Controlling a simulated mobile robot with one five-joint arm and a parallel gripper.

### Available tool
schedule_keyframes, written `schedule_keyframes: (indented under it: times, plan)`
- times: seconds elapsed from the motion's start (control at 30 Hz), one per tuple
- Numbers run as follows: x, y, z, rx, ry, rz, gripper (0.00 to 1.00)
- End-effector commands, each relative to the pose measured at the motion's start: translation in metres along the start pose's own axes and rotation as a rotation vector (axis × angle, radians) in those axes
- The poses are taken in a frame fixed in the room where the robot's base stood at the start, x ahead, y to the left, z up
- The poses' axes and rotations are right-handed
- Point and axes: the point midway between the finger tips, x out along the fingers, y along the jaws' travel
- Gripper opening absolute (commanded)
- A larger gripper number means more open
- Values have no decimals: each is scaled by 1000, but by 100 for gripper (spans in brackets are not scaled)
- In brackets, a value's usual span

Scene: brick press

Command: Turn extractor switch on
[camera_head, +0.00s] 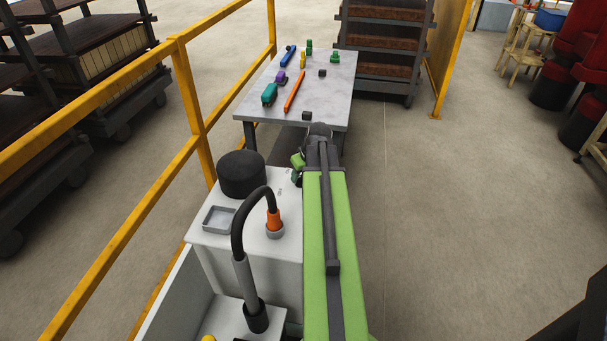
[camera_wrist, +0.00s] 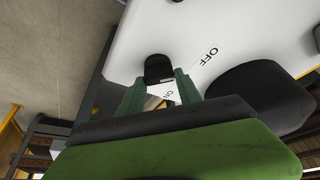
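The extractor switch appears as a black rounded knob (camera_wrist: 158,68) on a white panel in the wrist view. The printed word OFF (camera_wrist: 210,56) is to its right and ON lies below it, seen between my fingers. My gripper (camera_wrist: 160,85) has its two dark green fingers apart, one on each side below the knob. I cannot tell whether they touch it. In the head view the white box (camera_head: 270,262) stands at lower centre, and my gripper (camera_head: 297,168) is at its far right edge. The switch is hidden there by my arm.
A yellow railing (camera_head: 188,95) runs along the left. Beyond the box, a grey table (camera_head: 328,88) holds several coloured tools.

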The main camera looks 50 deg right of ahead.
Motion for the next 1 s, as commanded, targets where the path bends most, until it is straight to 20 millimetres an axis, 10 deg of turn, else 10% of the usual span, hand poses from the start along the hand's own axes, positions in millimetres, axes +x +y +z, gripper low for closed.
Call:
schedule_keyframes:
  times: [0.3, 1.0]
  plan:
    - [3, 20, -8, 4, 0, 1, 0]
    - [0, -2, 0, 307, 0, 131, 0]
